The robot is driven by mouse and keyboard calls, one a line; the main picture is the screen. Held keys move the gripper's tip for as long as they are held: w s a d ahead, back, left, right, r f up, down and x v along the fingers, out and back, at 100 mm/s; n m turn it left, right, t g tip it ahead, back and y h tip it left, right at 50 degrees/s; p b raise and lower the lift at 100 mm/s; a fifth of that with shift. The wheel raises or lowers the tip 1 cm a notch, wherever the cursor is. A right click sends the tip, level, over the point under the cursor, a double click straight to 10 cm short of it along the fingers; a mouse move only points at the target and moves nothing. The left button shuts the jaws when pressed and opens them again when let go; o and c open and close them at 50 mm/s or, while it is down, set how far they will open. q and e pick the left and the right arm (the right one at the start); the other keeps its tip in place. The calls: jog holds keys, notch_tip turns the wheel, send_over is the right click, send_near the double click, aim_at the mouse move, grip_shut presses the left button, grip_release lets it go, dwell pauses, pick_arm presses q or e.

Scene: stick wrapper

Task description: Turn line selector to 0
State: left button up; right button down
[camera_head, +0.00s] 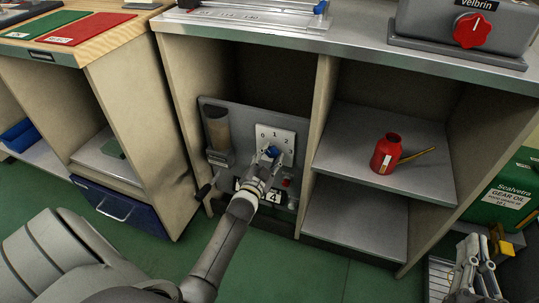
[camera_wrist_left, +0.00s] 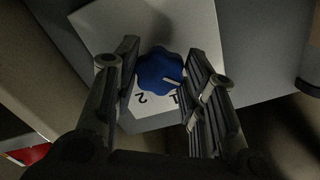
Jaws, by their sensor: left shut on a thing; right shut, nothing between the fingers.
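The line selector is a blue knob (camera_head: 272,152) on a white plate (camera_head: 262,131) marked 0, 1 and 2, fixed to a grey panel inside the cabinet. My left gripper (camera_head: 268,158) is at the knob, with its fingers on either side of it. In the left wrist view, the fingers (camera_wrist_left: 161,72) are shut on the blue knob (camera_wrist_left: 158,66). Its white pointer mark is on the right side, by the 1 and the right finger. The 0 is hidden there. My right gripper (camera_head: 478,252) is shut and empty at the lower right, away from the panel.
A red oil can (camera_head: 386,153) stands on the shelf to the right. A divider wall (camera_head: 320,110) separates the compartments.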

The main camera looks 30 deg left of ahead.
dwell(0.4)
pick_arm(q)
jog(key=o, duration=1)
jog(key=v, duration=1.2)
